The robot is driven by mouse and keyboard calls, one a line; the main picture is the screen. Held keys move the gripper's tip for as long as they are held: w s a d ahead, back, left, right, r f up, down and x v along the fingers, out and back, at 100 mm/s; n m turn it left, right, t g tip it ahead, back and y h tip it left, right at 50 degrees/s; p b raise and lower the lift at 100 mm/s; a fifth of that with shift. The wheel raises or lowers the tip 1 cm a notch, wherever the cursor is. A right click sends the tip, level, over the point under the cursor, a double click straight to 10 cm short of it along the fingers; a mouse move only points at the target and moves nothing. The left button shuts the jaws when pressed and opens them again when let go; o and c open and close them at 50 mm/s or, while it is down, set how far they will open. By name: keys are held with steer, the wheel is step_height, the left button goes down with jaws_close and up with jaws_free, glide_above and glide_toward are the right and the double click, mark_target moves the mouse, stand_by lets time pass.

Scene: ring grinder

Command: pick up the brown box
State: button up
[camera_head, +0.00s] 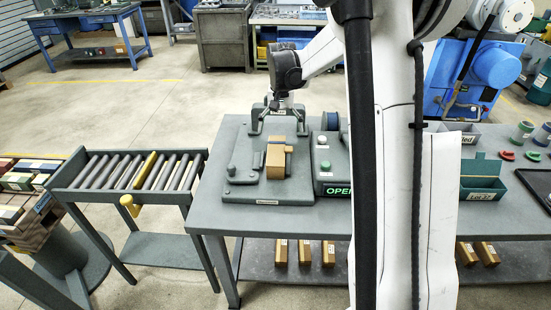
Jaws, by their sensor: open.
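A brown box (275,163) with a blue band near its top sits upright on a grey fixture plate (240,191) on the grey table. My gripper (279,129) is open and empty, its two fingers spread wide. In the picture it shows just above and behind the box; I cannot tell the exact gap between them. More brown boxes (281,252) stand on the shelf under the table.
A grey control box (331,172) with a green "OPEN" label is right of the brown box. A roller conveyor (127,172) stands left of the table. Green bins (482,181) are at the right. My arm hides the table's middle.

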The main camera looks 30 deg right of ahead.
mark_target(280, 150)
step_height(280, 150, down, 9)
steer(key=shift+f+p, duration=0.1)
steer(key=shift+p, duration=0.35)
steer(key=c, duration=1.2)
steer(key=shift+c, duration=0.2)
steer(key=shift+c, duration=0.5)
